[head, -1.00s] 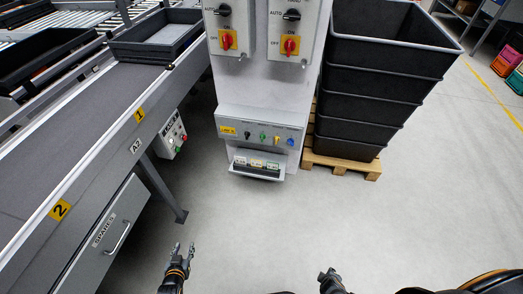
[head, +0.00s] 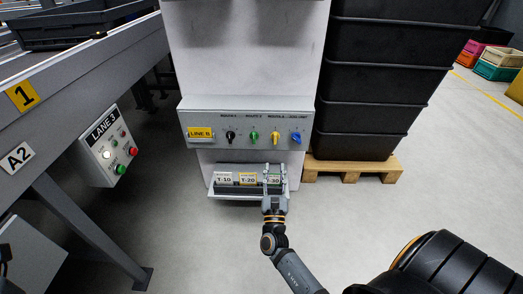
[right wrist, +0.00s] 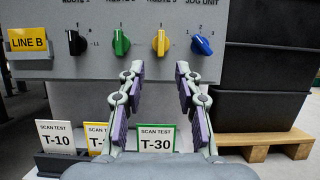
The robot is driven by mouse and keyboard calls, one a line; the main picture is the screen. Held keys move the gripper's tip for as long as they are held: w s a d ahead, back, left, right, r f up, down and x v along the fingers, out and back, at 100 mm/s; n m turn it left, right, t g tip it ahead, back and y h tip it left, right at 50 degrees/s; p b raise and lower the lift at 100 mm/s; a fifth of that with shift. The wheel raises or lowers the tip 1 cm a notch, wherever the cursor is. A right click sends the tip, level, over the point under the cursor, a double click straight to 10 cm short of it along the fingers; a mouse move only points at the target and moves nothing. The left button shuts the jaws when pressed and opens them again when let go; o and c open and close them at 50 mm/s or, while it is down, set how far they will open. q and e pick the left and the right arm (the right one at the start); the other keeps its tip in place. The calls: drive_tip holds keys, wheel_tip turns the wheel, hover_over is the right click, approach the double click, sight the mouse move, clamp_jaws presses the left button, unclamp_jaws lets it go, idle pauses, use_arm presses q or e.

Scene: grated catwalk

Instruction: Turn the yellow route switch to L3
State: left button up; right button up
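The yellow route switch (head: 275,137) is a knob on the sloped grey panel (head: 215,119) of the white cabinet, between a green knob (head: 253,136) and a blue knob (head: 296,137). In the right wrist view the yellow knob (right wrist: 161,42) points upright; its small position marks are too small to read surely. My right gripper (head: 275,170) is open and empty, just below and in front of the yellow knob. In the right wrist view its two fingertips (right wrist: 157,72) stand apart below the knob, not touching it. My left gripper is not in view.
A black knob (head: 230,136) and a LINE B plate (head: 200,133) are left on the panel. A card tray (head: 235,194) with T-10, T-20 and T-30 cards lies below. Stacked black bins (head: 363,115) stand right, a LANE 3 box (head: 108,150) left.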

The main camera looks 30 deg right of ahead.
sight(275, 140)
drive_tip(key=b+x, duration=0.1)
drive_tip(key=x, duration=0.9)
drive_tip(key=shift+w+d+r, duration=0.1)
drive_tip(key=shift+w+d, duration=0.05)
clamp_jaws()
